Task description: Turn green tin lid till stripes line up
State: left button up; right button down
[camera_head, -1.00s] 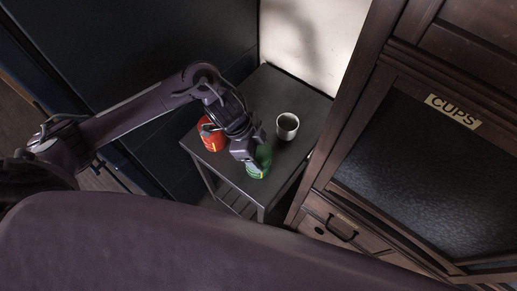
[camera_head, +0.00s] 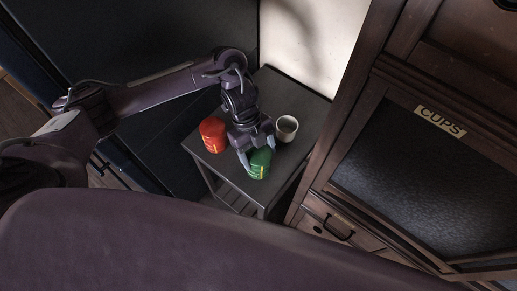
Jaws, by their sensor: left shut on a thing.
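A green tin (camera_head: 260,168) stands near the front corner of a small dark table (camera_head: 293,95). A yellow mark shows on its side; whether any stripes on lid and body line up is too small to tell. My left gripper (camera_head: 257,149) comes down over the tin from above and is shut on its upper part, the lid, which the fingers partly hide. My right gripper is not in view.
A red tin (camera_head: 213,134) with a yellow mark stands close to the left of my left gripper. A white cup (camera_head: 286,128) stands to its right. A dark wooden cabinet labelled CUPS (camera_head: 440,121) rises close on the right. The back of the table is clear.

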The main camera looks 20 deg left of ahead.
pick_arm(q)
jog(key=shift+f, duration=0.2)
dwell(0.6)
jog(key=o, duration=1)
jog(key=p+v, duration=0.6)
jog(key=v, duration=0.2)
jog(key=shift+d+p, duration=0.1)
jog(key=shift+p, duration=0.3)
jog(key=shift+f, duration=0.1)
jog(key=shift+s, duration=0.1)
